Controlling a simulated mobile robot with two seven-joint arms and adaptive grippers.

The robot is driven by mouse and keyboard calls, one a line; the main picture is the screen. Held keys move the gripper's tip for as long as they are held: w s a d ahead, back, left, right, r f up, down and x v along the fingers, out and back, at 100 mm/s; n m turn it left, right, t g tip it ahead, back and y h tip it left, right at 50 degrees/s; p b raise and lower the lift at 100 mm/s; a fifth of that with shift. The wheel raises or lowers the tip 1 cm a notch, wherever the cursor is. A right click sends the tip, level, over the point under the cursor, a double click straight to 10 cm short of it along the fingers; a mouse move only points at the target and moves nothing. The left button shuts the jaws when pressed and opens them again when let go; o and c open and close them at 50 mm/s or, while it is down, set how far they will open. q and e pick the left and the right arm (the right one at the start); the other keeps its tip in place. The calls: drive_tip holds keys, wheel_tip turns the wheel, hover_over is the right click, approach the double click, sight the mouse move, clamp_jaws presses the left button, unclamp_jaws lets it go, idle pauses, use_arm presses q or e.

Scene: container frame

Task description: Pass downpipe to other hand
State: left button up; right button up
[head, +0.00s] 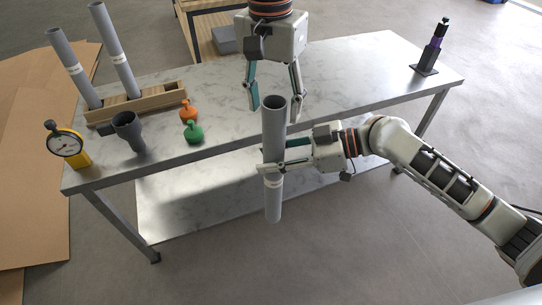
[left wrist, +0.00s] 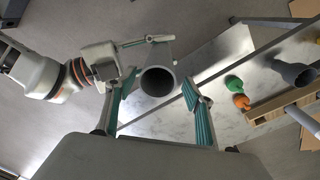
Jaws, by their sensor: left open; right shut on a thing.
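The grey downpipe (head: 274,130) stands roughly upright in the head view, in front of the table's front edge. My right gripper (head: 266,161) is shut on it around its middle, coming from the right. My left gripper (head: 273,112) is open and points down above the pipe's upper end. In the left wrist view the pipe's open end (left wrist: 157,82) shows between the spread fingers of my left gripper (left wrist: 155,95), apart from both pads. My right gripper (left wrist: 150,42) holds the pipe lower down there.
A dark purple tool (head: 432,52) stands far right. The table's middle right is clear.

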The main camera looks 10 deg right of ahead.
use_arm(q)
drive_tip(key=w+r+n+t+h, duration=0.1)
drive_tip(key=w+r+n+h, duration=0.3)
drive_tip(key=w, duration=0.3)
drive_tip(key=s+d+r+n+g+h, duration=0.4)
drive_tip(key=s+d+n+h, duration=0.55)
drive_tip(key=h, duration=0.35)
drive_tip(key=w+a+f+n+t+h, duration=0.1)
drive_tip(key=w+a+n+t+h, duration=0.5)
drive_tip(key=n, duration=0.6)
drive_tip(key=w+a+f+n+t+y, duration=0.2)
drive_tip(key=a+f+n+t+y, duration=0.5)
drive_tip(key=f+n, duration=0.6)
drive_tip(key=w+a+f+n+t+y, duration=0.2)
drive_tip(key=a+f+n+t+y, duration=0.55)
drive_tip(key=n, duration=0.95)
drive_tip(key=s+a+f+n+g+y, duration=0.2)
drive_tip(key=s+a+f+n, duration=0.4)
drive_tip(key=s+f, duration=0.2)
drive_tip(key=s+a+f+n+g+y, duration=0.2)
drive_tip(key=s+a+f+n, duration=0.4)
drive_tip(key=f, duration=0.7)
drive_tip(key=s+a+f+n+g+y, duration=0.3)
drive_tip(key=s+a+f+n, duration=0.3)
drive_tip(key=s+f, duration=0.3)
wheel_tip(320, 180, down, 2)
drive_tip(key=shift+s+f+n, duration=0.2)
drive_tip(key=shift+s+n, duration=0.1)
drive_tip(key=shift+n, duration=0.35)
